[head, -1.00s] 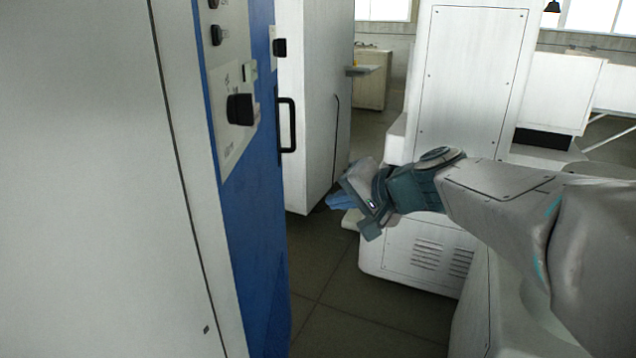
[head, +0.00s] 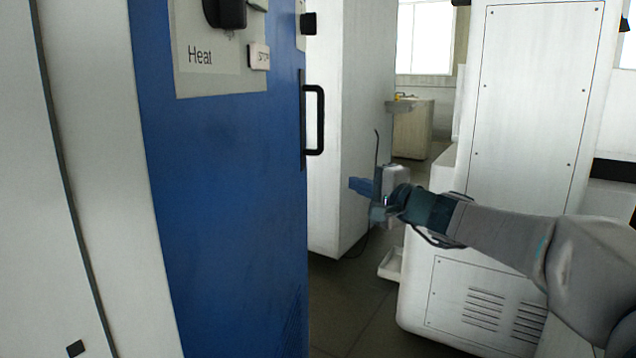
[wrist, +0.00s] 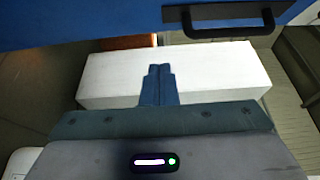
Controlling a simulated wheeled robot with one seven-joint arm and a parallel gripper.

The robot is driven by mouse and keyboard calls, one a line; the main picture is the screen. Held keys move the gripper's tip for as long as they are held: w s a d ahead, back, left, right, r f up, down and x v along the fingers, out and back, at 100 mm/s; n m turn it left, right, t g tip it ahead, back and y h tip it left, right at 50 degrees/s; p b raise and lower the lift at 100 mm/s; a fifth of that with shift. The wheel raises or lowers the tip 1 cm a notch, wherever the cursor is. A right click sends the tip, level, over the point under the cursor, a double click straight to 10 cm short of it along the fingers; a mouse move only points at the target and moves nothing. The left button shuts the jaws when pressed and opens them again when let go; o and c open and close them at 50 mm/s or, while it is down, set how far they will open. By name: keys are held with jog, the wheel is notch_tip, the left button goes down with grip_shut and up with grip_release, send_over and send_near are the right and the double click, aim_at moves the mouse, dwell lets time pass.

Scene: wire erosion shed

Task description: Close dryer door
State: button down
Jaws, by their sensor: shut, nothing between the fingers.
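The dryer's blue front (head: 225,190) fills the left of the head view at a steep angle. It carries a control plate marked "Heat" (head: 200,57) with a black knob. A black bar handle (head: 316,120) stands at its far right edge. I cannot tell how far the door stands open. My gripper (head: 358,186) is shut and empty, to the right of and lower than the handle in the picture, apart from it. In the wrist view its closed blue fingers (wrist: 158,70) show before a white block-like body, with the handle (wrist: 222,22) and blue panel beyond.
A tall white cabinet (head: 345,90) stands behind my gripper. A white machine with a vented lower panel (head: 490,300) stands close on the right, under my arm. A dark tiled floor gap (head: 350,315) runs between dryer and machine. A sink unit (head: 412,125) is far back.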

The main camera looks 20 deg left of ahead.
aim_at(304, 169)
jog(key=x, duration=0.4)
jog(key=s+x, duration=0.1)
jog(key=x, duration=0.2)
jog(key=a+x, duration=0.1)
jog(key=x, duration=0.3)
jog(key=shift+a, duration=0.2)
jog(key=shift+s+a+f, duration=0.1)
jog(key=shift+a, duration=0.35)
